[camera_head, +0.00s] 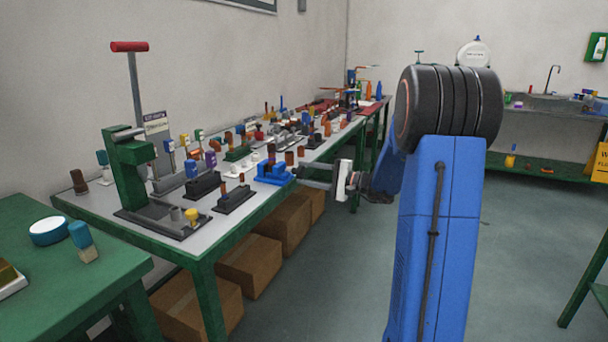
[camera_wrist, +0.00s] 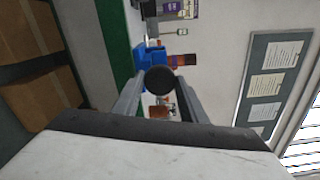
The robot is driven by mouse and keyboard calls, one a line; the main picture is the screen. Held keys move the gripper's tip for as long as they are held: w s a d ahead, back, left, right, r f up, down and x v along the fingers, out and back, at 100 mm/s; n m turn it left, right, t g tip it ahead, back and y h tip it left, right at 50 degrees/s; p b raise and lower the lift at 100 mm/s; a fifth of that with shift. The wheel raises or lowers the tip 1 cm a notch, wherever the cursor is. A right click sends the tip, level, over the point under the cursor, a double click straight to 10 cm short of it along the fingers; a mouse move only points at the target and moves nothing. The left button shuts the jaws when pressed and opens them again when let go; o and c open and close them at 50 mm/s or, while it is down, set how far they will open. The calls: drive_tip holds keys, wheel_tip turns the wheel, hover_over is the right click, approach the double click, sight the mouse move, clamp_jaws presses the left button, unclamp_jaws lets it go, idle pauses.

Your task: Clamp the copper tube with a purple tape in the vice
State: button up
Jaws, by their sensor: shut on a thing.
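My gripper (camera_head: 312,178) is at the front edge of the long table, just right of the blue vice (camera_head: 273,173). In the wrist view my gripper (camera_wrist: 160,92) is shut on a dark round piece (camera_wrist: 160,79), seen end-on. Its side and any tape are hidden, so I cannot tell whether it is the purple-taped copper tube. The blue vice also shows right behind the piece in the wrist view (camera_wrist: 143,56). I cannot tell whether the piece touches the vice. A brown tube with a dark band (camera_wrist: 182,61) shows beside the vice.
The long table (camera_head: 190,249) is crowded with holders, tubes and coloured parts. A green press with a red handle (camera_head: 128,165) stands at its near end. Cardboard boxes (camera_head: 250,262) lie underneath. The floor (camera_head: 320,270) right of the table is clear.

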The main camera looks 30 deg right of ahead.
idle(0.5)
drive_tip(key=shift+m, duration=1.4)
drive_tip(key=o, duration=1.1)
drive_tip(key=n, duration=0.5)
drive_tip(key=shift+n, duration=0.3)
drive_tip(key=shift+c, duration=0.7)
